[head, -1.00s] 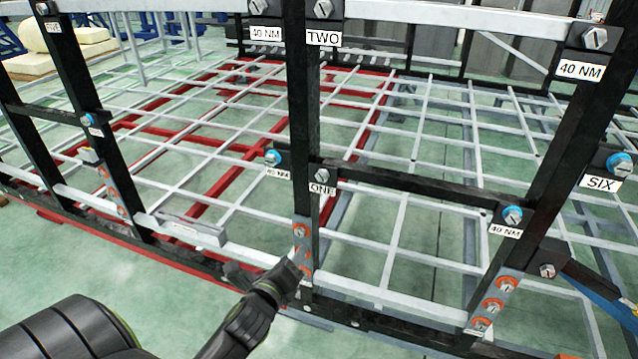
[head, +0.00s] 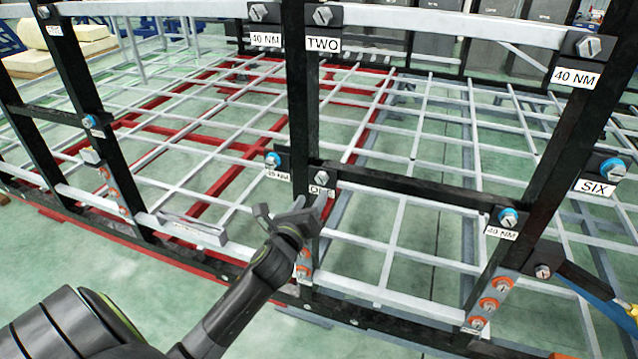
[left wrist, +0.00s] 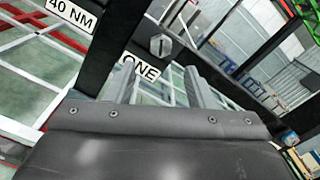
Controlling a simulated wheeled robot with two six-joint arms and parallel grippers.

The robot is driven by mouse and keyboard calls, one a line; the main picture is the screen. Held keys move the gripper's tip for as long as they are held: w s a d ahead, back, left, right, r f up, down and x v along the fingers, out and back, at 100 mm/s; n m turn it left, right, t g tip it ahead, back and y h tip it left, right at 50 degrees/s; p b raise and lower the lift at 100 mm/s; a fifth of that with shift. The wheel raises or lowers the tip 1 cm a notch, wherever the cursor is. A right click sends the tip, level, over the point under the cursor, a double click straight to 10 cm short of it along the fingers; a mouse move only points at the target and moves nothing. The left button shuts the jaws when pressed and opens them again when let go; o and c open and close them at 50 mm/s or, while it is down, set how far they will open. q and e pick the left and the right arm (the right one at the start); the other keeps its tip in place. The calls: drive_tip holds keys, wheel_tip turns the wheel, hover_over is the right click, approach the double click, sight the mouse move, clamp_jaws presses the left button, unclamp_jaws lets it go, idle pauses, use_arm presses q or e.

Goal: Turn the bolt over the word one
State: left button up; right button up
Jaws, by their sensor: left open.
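The silver bolt (head: 321,178) over the word ONE sits on the black frame, just right of the middle upright post. The ONE label (head: 321,191) is below it, partly covered by my gripper in the head view. In the left wrist view the bolt (left wrist: 160,45) is above the label (left wrist: 140,69), ahead of and between my fingers. My left gripper (head: 291,208) is open and empty, just below and to the left of the bolt, apart from it. It also shows in the left wrist view (left wrist: 155,85). My right gripper is not in view.
Bolt TWO (head: 322,15) is higher up. Another blue-ringed bolt (head: 508,217) is at the right end of the crossbar (head: 420,193). The post (head: 303,110) stands close to my gripper.

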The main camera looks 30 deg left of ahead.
sight(322, 182)
use_arm(q)
drive_tip(key=shift+p+x, duration=0.3)
drive_tip(key=shift+x, duration=2.85)
drive_tip(key=shift+c, duration=0.3)
drive_tip(key=c, duration=0.9)
